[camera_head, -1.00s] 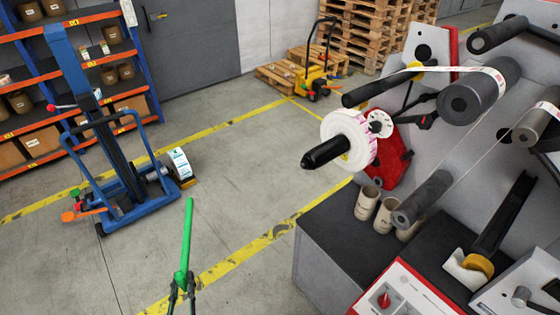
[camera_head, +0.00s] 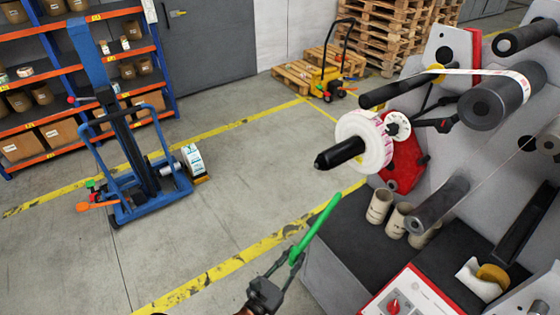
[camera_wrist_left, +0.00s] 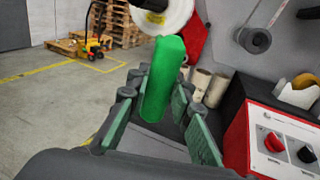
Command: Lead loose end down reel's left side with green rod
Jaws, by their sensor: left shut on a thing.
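The green rod (camera_head: 316,226) is held in my left gripper (camera_head: 292,261) and slants up to the right; its tip is below and left of the reel, apart from it. In the left wrist view the rod (camera_wrist_left: 163,78) stands between the gripper's fingers. The white reel (camera_head: 372,140) sits on a black spindle (camera_head: 338,153) at the machine's left side. A white web (camera_head: 480,72) runs from the upper roller to the left over a thin black bar (camera_head: 392,90). I cannot make out its loose end near the reel. My right gripper is not in view.
Several cardboard cores (camera_head: 396,219) stand on the dark machine top (camera_head: 350,228) below the reel. A tape dispenser (camera_head: 484,279) and a red-edged control panel (camera_head: 412,292) are at the lower right. The floor left of the machine is open, with a blue lifter (camera_head: 130,150) farther off.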

